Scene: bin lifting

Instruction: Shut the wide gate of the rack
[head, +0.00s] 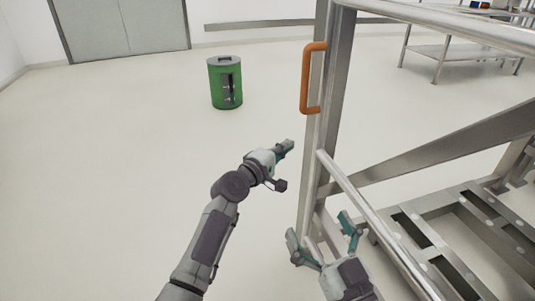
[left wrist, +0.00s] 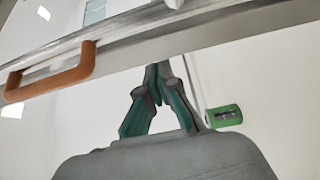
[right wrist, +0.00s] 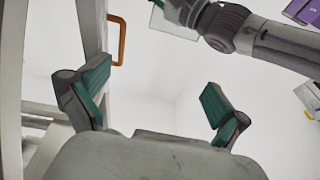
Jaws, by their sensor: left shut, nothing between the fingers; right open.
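The rack is a grey metal frame (head: 350,178) filling the right side of the head view. An orange handle (head: 304,80) is fixed to its tall near upright. I cannot tell from these views how far the wide gate stands open. My left gripper (head: 288,144) is shut and empty, left of the upright and below the handle, apart from it. In the left wrist view the handle (left wrist: 50,74) is left of the fingers. My right gripper (head: 318,228) is open and empty, low beside the upright's lower part. The handle also shows in the right wrist view (right wrist: 122,42).
A green bin (head: 226,84) with a grey lid stands on the floor behind my left gripper. A metal table (head: 445,50) is at the back right, and grey double doors (head: 122,28) are at the back left. The pale floor on the left is clear.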

